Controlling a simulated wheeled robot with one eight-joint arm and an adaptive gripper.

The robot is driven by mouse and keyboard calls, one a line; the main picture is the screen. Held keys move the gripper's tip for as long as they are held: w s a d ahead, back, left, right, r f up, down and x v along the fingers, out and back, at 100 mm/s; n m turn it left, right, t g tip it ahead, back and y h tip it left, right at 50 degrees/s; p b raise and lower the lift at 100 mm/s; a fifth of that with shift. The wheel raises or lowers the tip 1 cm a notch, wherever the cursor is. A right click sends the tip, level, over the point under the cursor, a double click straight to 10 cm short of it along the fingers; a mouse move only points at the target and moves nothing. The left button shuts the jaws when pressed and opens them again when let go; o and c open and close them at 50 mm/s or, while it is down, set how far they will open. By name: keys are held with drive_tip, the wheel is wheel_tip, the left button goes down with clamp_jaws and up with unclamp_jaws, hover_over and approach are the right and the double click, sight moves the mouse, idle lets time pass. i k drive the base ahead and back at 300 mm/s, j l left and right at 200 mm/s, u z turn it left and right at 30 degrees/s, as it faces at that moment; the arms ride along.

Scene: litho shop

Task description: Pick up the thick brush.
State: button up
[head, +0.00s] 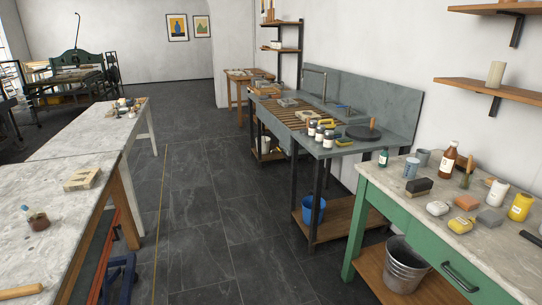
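No brush is clearly marked out as the thick one, and I cannot tell which thing it is. A dark block with a pale edge, perhaps a scrubbing brush (418,187), lies near the back-left part of the green table's top. A slim upright thing, perhaps a brush with a wooden handle (467,171), stands near the brown bottle. On the left table a small dark reddish jar (38,221) has something sticking out of it. My gripper is not in view.
The green table (365,201) also bears a brown bottle (447,160), a yellow can (520,206), sponges and cups. A metal bucket (404,270) stands on its lower shelf. The sink bench (370,152) lies beyond. The dark tiled aisle (205,215) between the tables is clear.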

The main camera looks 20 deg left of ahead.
sight(25, 208)
drive_tip(key=u, duration=0.4)
drive_tip(key=i+j+u, duration=0.1)
drive_tip(key=u, duration=0.3)
drive_tip(key=i+u, duration=0.15)
drive_tip(key=u, duration=0.3)
drive_tip(key=i+u, duration=0.1)
drive_tip(key=u, duration=0.7)
drive_tip(key=i+l+u, duration=0.55)
drive_tip(key=i+l, duration=0.2)
drive_tip(key=i+l+u, duration=0.2)
drive_tip(key=l, duration=0.25)
drive_tip(key=i+l+u, duration=0.2)
drive_tip(key=l, duration=0.2)
drive_tip(key=i+l+u, duration=0.2)
drive_tip(key=l, duration=0.2)
drive_tip(key=l+u, duration=0.2)
drive_tip(key=l, duration=0.2)
drive_tip(key=i+l, duration=0.1)
drive_tip(key=l, duration=0.3)
drive_tip(key=i+l, duration=0.15)
drive_tip(key=l, duration=0.2)
drive_tip(key=i+l, duration=0.1)
drive_tip(key=l, duration=0.3)
drive_tip(key=i+l, duration=0.15)
drive_tip(key=l, duration=0.2)
